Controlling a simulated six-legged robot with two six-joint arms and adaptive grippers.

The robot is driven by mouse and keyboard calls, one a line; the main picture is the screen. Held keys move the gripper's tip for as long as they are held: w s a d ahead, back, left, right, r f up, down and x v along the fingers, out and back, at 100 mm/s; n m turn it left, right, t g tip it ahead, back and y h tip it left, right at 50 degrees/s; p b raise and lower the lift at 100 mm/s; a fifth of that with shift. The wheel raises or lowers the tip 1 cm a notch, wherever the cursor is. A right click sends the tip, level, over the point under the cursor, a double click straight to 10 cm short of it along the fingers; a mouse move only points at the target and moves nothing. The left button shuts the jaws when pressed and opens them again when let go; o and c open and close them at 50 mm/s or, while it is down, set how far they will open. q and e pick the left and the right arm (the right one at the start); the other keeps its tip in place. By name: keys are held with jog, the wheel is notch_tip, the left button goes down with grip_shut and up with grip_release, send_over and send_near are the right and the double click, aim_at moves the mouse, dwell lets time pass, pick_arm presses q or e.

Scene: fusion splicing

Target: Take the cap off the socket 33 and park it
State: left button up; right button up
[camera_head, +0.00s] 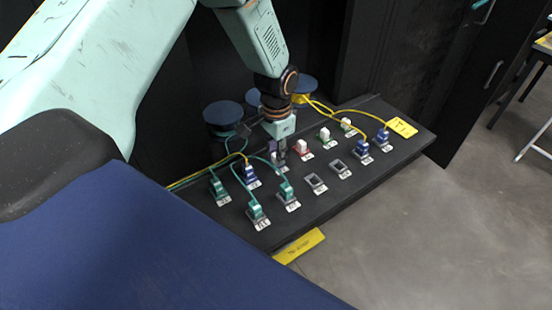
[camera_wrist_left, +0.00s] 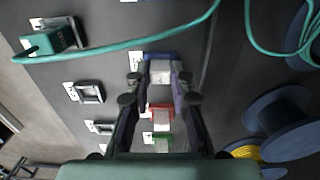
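My left gripper (camera_head: 279,153) reaches down to the back row of sockets on the dark sloping panel. In the left wrist view the left gripper (camera_wrist_left: 160,78) has its two fingers apart, one on each side of a white cap (camera_wrist_left: 160,68) in a blue-framed socket (camera_wrist_left: 160,56). Narrow gaps seem to show between fingers and cap. In the head view the gripper largely hides this socket. Its number is too small to read, so I cannot confirm it is 33. My right gripper is in neither view.
White caps sit in a red socket (camera_head: 303,147) and green sockets (camera_head: 324,135). Empty frames (camera_head: 316,183) lie in front. Teal plugs (camera_head: 256,211) and blue plugs (camera_head: 363,148) with cables stand at both sides. Blue spools (camera_head: 223,113) are behind; a yellow tag (camera_head: 402,127) lies at the far right.

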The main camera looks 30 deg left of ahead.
pick_arm(q)
grip_shut()
jog(key=shift+r, duration=0.1)
jog(key=shift+r+p, duration=2.65)
jog(key=shift+r, duration=0.3)
